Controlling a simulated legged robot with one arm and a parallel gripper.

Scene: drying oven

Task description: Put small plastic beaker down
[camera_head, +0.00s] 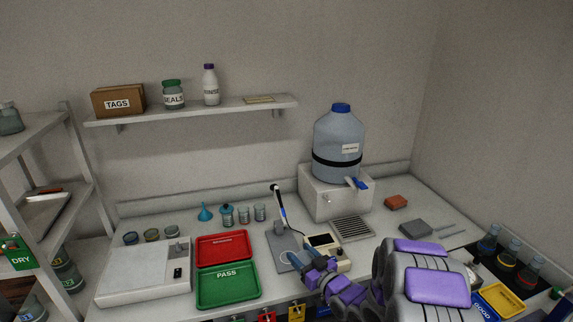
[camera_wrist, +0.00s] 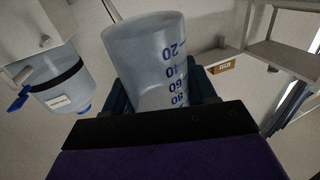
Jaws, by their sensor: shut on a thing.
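The small plastic beaker (camera_wrist: 145,55) is translucent with blue graduation marks, and it fills the middle of the wrist view. My gripper (camera_wrist: 160,95) is shut on it, with one dark blue finger on each side. The wrist picture is upside down, and the beaker looks roughly upright. In the head view my gripper (camera_head: 308,264) is over the front of the bench, beside the probe stand (camera_head: 279,228) and the small meter (camera_head: 326,246). The beaker cannot be made out clearly there, and its gap to the bench cannot be told.
A red tray (camera_head: 222,248) and a green PASS tray (camera_head: 228,285) lie left of my gripper. Small beakers (camera_head: 244,214) stand behind. The large carboy (camera_head: 338,140) stands on a white block (camera_head: 312,195) at the back, with a drain grille (camera_head: 352,229) before it.

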